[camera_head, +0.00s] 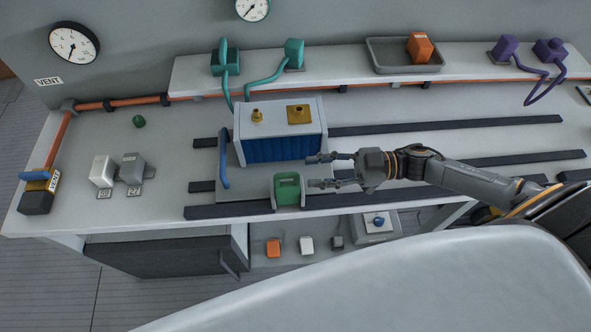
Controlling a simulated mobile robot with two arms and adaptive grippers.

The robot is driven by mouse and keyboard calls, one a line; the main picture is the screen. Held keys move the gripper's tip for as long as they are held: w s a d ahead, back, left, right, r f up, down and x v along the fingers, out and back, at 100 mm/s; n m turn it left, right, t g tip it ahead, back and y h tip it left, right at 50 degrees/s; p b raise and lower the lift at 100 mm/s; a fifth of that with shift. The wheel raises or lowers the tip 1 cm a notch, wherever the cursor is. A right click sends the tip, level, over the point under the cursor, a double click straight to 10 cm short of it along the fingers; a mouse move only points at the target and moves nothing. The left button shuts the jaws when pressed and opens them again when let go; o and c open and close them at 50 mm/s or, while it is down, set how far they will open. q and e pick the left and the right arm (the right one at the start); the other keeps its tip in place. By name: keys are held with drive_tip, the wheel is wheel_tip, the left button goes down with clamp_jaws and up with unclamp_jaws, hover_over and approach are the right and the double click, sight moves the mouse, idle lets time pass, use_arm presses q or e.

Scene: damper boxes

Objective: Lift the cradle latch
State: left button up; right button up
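A green latch-like block (287,191) with an opening in its face stands at the front edge of the grey cradle plate (232,190). It looks like the cradle latch, and it is upright. A damper box with blue ribbed sides (275,150) and a grey top sits on the cradle behind it. My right gripper (321,171) comes in from the right with its two fingers spread and nothing between them. Its lower fingertip is close to the latch's right side; I cannot tell whether they touch. My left gripper is out of view.
A blue handle (224,160) rises at the cradle's left. Dark rails (455,126) run along the bench. A tray (379,57) holding an orange block (419,47) is on the back shelf.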

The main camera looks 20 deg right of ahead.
drive_tip(key=shift+v, duration=2.2)
